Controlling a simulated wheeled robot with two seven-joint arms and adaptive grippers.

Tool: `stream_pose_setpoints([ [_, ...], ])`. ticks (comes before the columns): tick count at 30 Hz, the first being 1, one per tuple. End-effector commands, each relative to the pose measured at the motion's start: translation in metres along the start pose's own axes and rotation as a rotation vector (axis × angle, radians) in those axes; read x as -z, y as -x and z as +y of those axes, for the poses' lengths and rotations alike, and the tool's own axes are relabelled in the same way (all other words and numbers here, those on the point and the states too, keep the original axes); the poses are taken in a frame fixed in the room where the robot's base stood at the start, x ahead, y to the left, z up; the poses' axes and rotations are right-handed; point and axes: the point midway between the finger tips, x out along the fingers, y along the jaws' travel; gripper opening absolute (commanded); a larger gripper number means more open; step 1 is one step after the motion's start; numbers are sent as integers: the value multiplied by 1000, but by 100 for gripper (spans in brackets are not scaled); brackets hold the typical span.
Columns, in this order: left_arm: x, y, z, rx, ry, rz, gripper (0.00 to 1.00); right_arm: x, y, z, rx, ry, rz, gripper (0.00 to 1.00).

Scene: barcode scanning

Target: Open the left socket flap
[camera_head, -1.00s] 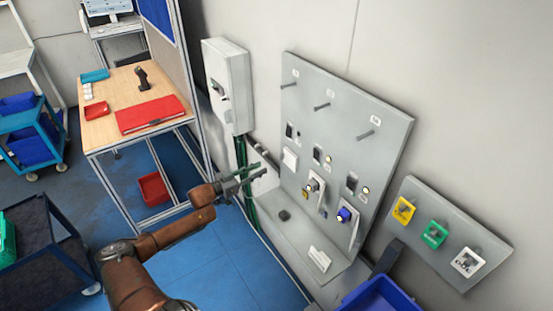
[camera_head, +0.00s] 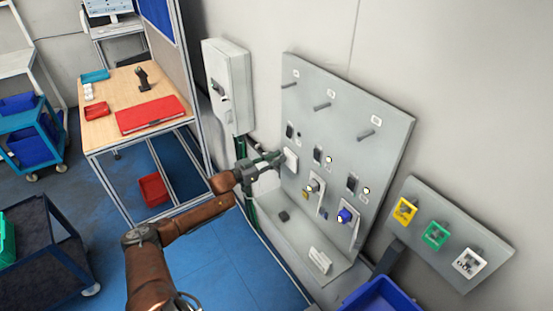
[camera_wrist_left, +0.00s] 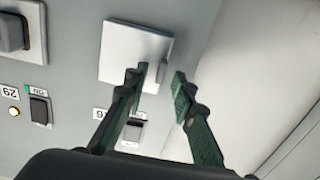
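The left socket flap (camera_head: 291,160) is a pale square cover on the grey wall panel, at the panel's left side. In the left wrist view the flap (camera_wrist_left: 130,45) looks closed and lies just past my fingertips. My left gripper (camera_head: 274,159) is right beside the flap. My right gripper is not in view.
The panel (camera_head: 365,110) also bears pegs, switches, lit lamps and a middle socket and a blue plug (camera_head: 346,216). A small panel (camera_head: 436,235) with yellow, green and white sockets is at the right. A grey cabinet (camera_head: 229,85) hangs left of the panel.

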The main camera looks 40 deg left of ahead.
Motion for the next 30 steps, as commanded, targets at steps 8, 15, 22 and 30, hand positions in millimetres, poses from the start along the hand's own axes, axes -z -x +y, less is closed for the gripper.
stream_pose_setpoints([
  [8, 0, 1, 0, 1, 0, 0, 14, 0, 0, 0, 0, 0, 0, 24],
  [15, 0, 1, 0, 1, 0, 0, 0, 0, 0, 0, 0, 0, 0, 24],
  [22, 0, 1, -1, 1, 0, 0, 0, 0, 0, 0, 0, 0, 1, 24],
  [30, 0, 1, -1, 2, 0, -1, 0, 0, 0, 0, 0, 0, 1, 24],
])
